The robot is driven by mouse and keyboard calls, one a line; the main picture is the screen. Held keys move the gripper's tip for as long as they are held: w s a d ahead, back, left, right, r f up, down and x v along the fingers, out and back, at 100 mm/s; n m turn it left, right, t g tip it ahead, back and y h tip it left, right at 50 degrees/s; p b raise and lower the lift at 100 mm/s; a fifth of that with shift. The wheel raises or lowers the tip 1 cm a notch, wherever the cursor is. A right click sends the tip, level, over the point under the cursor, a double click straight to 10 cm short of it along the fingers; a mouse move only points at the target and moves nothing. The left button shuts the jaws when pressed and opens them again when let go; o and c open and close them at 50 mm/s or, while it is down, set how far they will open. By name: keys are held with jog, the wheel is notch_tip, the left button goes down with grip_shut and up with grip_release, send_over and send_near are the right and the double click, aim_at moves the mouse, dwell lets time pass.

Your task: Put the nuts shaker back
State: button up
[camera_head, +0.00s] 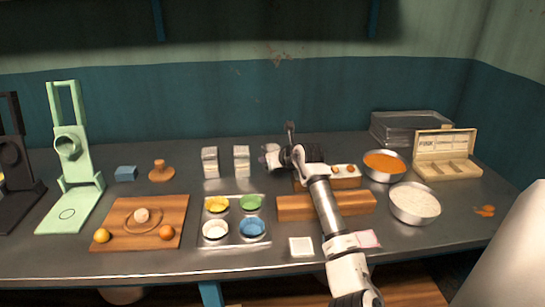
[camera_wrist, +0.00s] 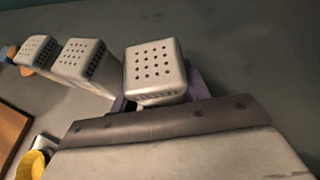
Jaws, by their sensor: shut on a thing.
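My gripper (camera_wrist: 158,98) is shut on a pale metal shaker (camera_wrist: 152,66) with a square, rounded top full of holes. No label on it can be read, so I cannot tell its contents. In the head view my gripper (camera_head: 273,157) is at the back middle of the counter, right of two standing shakers. The held shaker is mostly hidden there, and I cannot tell whether its base touches the counter. The two similar shakers, the left one (camera_head: 210,163) and the right one (camera_head: 241,161), also show in the wrist view (camera_wrist: 36,50) (camera_wrist: 80,62), in line with the held one.
A metal tray with coloured bowls (camera_head: 233,240) stands in front of the shakers. Wooden blocks (camera_head: 295,208) lie under my arm. Bowls of orange (camera_head: 384,164) and white (camera_head: 414,202) contents stand right. A wooden board (camera_head: 120,240) and green stand (camera_head: 75,160) are left.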

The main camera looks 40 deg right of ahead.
jog(key=o, duration=1.1)
jog(key=shift+f, duration=0.1)
jog(key=shift+c, duration=0.2)
jog(key=shift+r, duration=0.2)
jog(key=b+v, duration=0.2)
jog(key=v, duration=1)
jog(key=shift+f, duration=0.15)
